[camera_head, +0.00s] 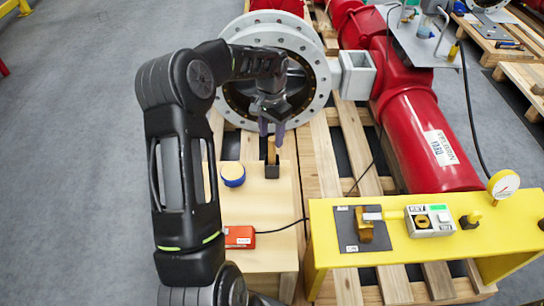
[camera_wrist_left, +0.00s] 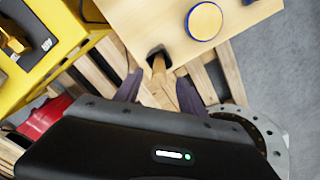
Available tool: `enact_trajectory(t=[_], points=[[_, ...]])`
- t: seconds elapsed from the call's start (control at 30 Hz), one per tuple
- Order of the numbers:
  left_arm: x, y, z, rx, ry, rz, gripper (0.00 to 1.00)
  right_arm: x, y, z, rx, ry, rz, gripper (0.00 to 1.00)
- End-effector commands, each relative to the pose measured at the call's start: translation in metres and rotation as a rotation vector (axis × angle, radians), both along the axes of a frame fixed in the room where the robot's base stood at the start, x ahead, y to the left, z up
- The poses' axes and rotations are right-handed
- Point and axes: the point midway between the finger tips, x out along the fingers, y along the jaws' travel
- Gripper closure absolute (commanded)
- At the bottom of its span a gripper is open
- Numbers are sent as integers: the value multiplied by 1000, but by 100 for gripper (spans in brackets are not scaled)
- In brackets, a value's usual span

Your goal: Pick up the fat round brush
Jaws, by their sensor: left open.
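The brush (camera_head: 272,160) stands near the far right edge of the wooden bench (camera_head: 265,205), with a light wooden handle upward and a black lower part. In the left wrist view the brush (camera_wrist_left: 157,62) appears just beyond and between my fingertips. My left gripper (camera_head: 271,133) is open above the brush, fingers pointing down around the top of its handle. The open fingers also show in the wrist view (camera_wrist_left: 158,82). Nothing is visibly held, and I cannot tell whether a finger touches the handle. My right gripper is not in view.
A round blue-rimmed tin (camera_head: 233,175) stands left of the brush. A red box (camera_head: 240,237) with a cable lies nearer on the bench. A yellow panel stand (camera_head: 325,245) is at right. A large grey flanged valve (camera_head: 318,65) and red pipe (camera_head: 425,135) stand behind on pallets.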

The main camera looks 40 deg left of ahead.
Motion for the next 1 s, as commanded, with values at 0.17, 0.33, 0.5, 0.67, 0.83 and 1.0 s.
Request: enact_trajectory(t=[0.17,0.33,0.5,0.67,0.83,1.0], points=[[0,0,0,0,0,0,53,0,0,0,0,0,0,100],[0,-1,-15,-3,3,0,53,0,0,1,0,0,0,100],[0,-2,-40,-3,3,0,53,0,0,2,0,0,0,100],[1,-2,-52,-1,0,-1,53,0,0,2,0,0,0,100],[1,-1,-52,0,-1,0,53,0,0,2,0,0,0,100],[1,-1,-52,0,0,0,53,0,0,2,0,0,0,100]])
